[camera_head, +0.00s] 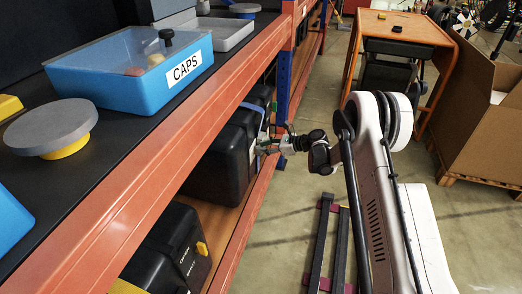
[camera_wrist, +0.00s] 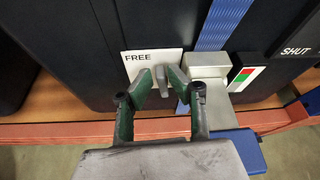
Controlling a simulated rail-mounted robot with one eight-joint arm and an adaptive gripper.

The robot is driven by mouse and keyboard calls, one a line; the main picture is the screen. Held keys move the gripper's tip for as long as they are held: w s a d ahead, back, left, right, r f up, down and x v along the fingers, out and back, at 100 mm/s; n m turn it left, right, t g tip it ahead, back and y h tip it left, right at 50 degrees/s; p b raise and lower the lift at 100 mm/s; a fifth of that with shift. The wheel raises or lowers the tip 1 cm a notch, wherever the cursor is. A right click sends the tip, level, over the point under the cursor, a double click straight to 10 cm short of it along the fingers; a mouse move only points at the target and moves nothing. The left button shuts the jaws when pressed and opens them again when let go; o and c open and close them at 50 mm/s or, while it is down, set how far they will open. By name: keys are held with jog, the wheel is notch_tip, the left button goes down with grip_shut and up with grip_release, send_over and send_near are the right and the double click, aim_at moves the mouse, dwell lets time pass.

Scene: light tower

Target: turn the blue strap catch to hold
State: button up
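A dark case (camera_head: 225,155) sits on the lower shelf with a blue strap (camera_wrist: 222,25) running down its face. Left of the strap, in the wrist view, is a white plate (camera_wrist: 135,62) reading FREE. A small grey upright catch lever (camera_wrist: 160,76) stands at the plate's lower right. My gripper (camera_wrist: 160,80) is open, its green-sided fingers on either side of the lever. Narrow gaps seem to show, but I cannot tell whether either finger touches it. In the head view my gripper (camera_head: 266,147) is at the case's face, and the lever is too small to make out.
The orange shelf edge (camera_wrist: 60,132) runs below. Another black case (camera_head: 165,255) stands nearer. The aisle floor (camera_head: 285,225) is partly clear.

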aim_at(251, 154)
jog(key=shift+x, duration=0.75)
jog(key=shift+c, duration=0.2)
grip_shut()
jog(key=shift+s, duration=0.1)
jog(key=shift+s+a+f+n+t, duration=0.1)
jog(key=shift+s+n+t, duration=0.25)
jog(key=shift+n, duration=0.2)
jog(key=shift+s+a+f+n+t, duration=0.1)
jog(key=shift+s+n+t, duration=0.1)
jog(key=shift+n+t, duration=0.25)
jog(key=n, duration=0.1)
jog(key=s+n+t, duration=0.1)
jog(key=shift+a+f+n+t, duration=0.1)
jog(key=shift+f+n+t, duration=0.2)
jog(key=shift+f+n, duration=0.1)
jog(key=n+t, duration=0.1)
jog(key=s+f+n, duration=0.1)
jog(key=n, duration=0.1)
jog(key=shift+a+f+t, duration=0.15)
jog(key=shift+f+t, duration=0.1)
jog(key=shift+t, duration=0.15)
jog(key=shift+s+f+n+t+y, duration=0.15)
jog(key=shift+f+n+t+y, duration=0.25)
jog(key=shift+n, duration=0.75)
jog(key=shift+s+f+n+t+y, duration=0.1)
jog(key=shift+f+n+t+y, duration=0.3)
jog(key=shift+n, duration=0.75)
jog(key=shift+f, duration=0.15)
